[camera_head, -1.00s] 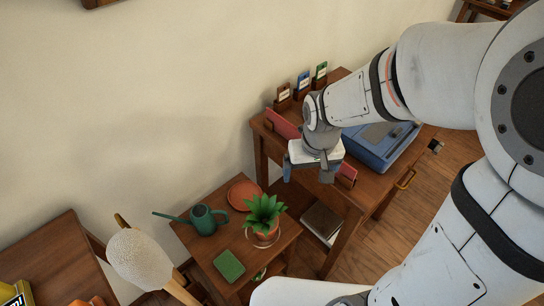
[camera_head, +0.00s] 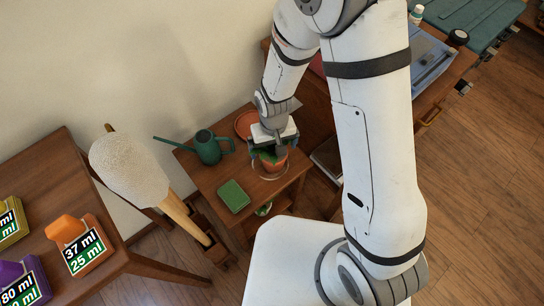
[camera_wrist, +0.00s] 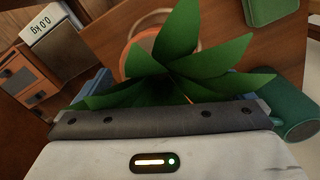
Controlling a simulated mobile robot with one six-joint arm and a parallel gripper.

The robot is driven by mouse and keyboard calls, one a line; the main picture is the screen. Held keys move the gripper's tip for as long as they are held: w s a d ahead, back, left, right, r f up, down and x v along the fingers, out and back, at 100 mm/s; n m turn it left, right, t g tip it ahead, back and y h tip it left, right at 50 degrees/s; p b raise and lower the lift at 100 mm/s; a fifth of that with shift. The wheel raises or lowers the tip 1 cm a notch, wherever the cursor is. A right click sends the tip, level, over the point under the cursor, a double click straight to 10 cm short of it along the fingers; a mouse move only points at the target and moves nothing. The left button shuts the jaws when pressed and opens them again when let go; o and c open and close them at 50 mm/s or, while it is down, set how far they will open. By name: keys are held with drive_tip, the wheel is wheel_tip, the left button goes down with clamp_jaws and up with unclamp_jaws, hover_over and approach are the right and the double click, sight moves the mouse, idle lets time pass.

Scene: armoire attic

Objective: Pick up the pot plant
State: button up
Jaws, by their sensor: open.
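The pot plant has green pointed leaves in a terracotta pot (camera_head: 272,165) and stands on the small wooden table (camera_head: 209,179). My gripper (camera_head: 270,150) is over the plant from above, with its fingers down around the foliage. It is open. In the wrist view the leaves (camera_wrist: 190,55) fill the space in front of the gripper, and part of the orange pot (camera_wrist: 137,58) shows beyond them. The fingertips are mostly hidden by the leaves, so I cannot tell whether they touch the plant.
On the same table are a green watering can (camera_head: 209,148), a green square block (camera_head: 233,196) and a terracotta saucer (camera_head: 244,123). A lamp with a pale shade (camera_head: 130,170) stands to the left. A desk with a blue case (camera_head: 428,62) is at the right.

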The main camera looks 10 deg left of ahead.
wheel_tip(320, 180, down, 3)
drive_tip(key=shift+r, duration=0.15)
drive_tip(key=shift+c, duration=0.4)
drive_tip(key=c, duration=1.3)
